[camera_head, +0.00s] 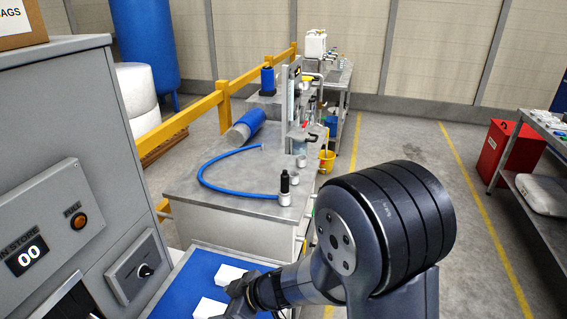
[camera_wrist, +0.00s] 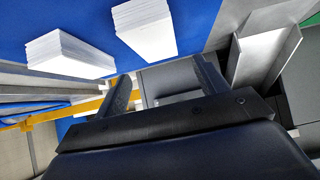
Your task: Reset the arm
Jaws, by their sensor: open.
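My gripper (camera_wrist: 167,92) shows in the wrist view with its two dark fingers apart and nothing between them. In the head view my gripper (camera_head: 240,296) is low in the picture, at the end of my bent arm, over or beside a blue surface (camera_head: 197,272). Two white blocks lie on that surface: one (camera_head: 230,274) just behind the gripper and one (camera_head: 208,308) to its left. In the wrist view the white blocks (camera_wrist: 66,54) and (camera_wrist: 146,27) are beyond the fingers, apart from them. How high the gripper is above the surface is hard to tell.
A grey cabinet (camera_head: 85,140) with a display and knob stands close on the left. A metal bench (camera_head: 230,185) with a blue hose (camera_head: 215,187) is behind the blue surface. An angled metal piece (camera_wrist: 262,55) is near the right finger. Floor (camera_head: 400,140) is open at right.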

